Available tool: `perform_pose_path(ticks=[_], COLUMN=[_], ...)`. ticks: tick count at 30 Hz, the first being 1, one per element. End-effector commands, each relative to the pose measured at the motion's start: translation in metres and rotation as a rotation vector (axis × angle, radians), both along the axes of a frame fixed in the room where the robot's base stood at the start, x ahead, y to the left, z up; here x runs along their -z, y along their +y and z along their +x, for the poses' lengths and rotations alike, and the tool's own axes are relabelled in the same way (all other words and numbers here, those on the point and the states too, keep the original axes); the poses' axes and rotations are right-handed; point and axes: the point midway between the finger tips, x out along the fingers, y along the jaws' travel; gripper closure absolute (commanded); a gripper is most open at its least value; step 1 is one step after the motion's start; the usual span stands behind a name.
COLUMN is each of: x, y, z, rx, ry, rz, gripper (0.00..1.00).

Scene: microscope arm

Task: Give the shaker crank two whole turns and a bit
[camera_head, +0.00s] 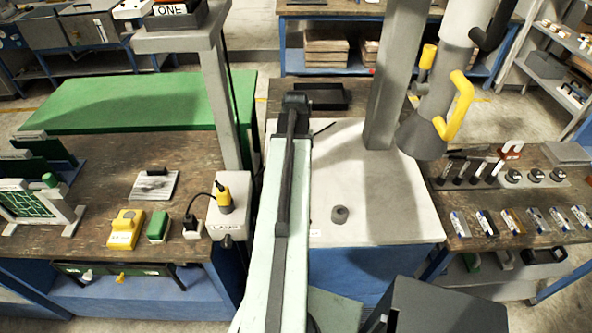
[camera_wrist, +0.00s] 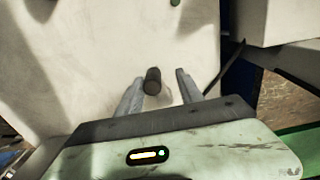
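My gripper (camera_wrist: 160,76) is open in the wrist view, its two pale fingers spread over a white surface (camera_wrist: 60,65). A short dark upright knob (camera_wrist: 152,82), which looks like the crank's handle, shows between the fingers, nearer the left one. A gap shows on its right side; I cannot tell whether it touches the left finger. The crank's arm and pivot cannot be made out. In the head view my arm reaches along the left side of a white top (camera_head: 385,205), and my fingers are hidden. A dark grey knob (camera_head: 339,214) stands on that top; I cannot tell whether it is the same one.
A thick grey post (camera_head: 392,85) and a hanging conical head with a yellow handle (camera_head: 459,105) stand over the white top. A grey box (camera_head: 230,205) with a yellow plug is left of my arm. Benches with small items flank both sides.

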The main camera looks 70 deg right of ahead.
Motion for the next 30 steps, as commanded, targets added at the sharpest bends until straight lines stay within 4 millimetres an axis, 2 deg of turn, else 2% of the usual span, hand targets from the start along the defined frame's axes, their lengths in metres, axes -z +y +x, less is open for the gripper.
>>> perform_pose_path(ticks=[21, 30], x=[-0.081, -0.08], y=[0.0, 0.0], z=[-0.001, -0.001], rx=[0.001, 0.002], ry=[0.001, 0.001], rz=[0.001, 0.001], gripper=[0.56, 0.56])
